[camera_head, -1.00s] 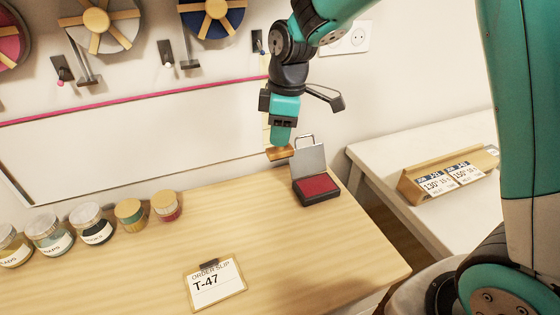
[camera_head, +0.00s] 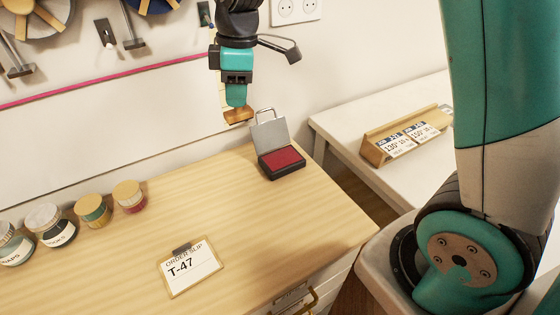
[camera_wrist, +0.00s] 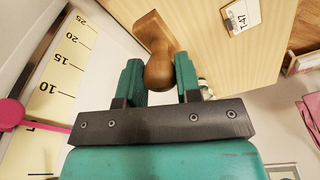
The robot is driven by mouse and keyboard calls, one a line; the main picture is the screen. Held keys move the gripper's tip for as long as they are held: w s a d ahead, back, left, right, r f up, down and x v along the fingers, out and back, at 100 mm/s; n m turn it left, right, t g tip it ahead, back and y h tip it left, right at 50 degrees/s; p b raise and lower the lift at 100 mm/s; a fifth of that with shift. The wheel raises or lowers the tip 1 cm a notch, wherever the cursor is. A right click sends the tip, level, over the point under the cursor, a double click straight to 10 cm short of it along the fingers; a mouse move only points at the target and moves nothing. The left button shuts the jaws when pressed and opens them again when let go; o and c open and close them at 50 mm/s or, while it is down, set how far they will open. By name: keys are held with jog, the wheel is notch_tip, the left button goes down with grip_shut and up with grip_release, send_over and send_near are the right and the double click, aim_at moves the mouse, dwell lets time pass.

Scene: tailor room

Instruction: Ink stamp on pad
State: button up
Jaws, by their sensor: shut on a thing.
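The ink pad (camera_head: 282,161) is an open black case with a red pad, on the wooden table near its far right corner. Its grey lid (camera_head: 270,136) stands raised behind the pad. The wooden stamp (camera_head: 238,115) is in my gripper (camera_head: 236,96), held in the air up and to the left of the pad in the head view, apart from it. In the wrist view my gripper (camera_wrist: 159,82) has its two teal fingers on either side of the stamp's round handle (camera_wrist: 159,71). The stamp's wooden base shows beyond the handle. The stamping face is hidden.
An order slip T-47 (camera_head: 190,270) lies on the table (camera_head: 240,215). Several lidded jars (camera_head: 92,211) stand at the left. A white side table (camera_head: 345,128) with a wooden card holder (camera_head: 405,137) is at the right. The table between jars and pad is clear.

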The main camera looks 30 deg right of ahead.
jog(key=d+f+p, duration=0.3)
jog(key=d+f, duration=0.1)
jog(key=d, duration=0.1)
jog(key=p, duration=0.3)
send_over(283, 162)
notch_tip(283, 162, down, 6)
jog(key=shift+w+d+f+b, duration=0.1)
jog(key=shift+d+f+b, duration=0.05)
jog(key=shift+f+b, duration=1.3)
jog(key=shift+w+d+f+b, duration=0.15)
jog(key=shift+f+b, duration=0.95)
jog(key=shift+f, duration=0.55)
jog(key=shift+s+f+b, duration=0.1)
jog(key=shift+f+b, duration=0.3)
jog(key=shift+f, duration=0.15)
jog(key=shift+s+f, duration=0.1)
jog(key=shift+f, duration=0.2)
jog(key=shift+s+f, duration=0.15)
jog(key=shift+f, duration=0.1)
grip_shut()
jog(key=shift+r, duration=0.15)
notch_tip(283, 162, up, 7)
jog(key=p, duration=0.5)
jog(key=shift+w, duration=0.25)
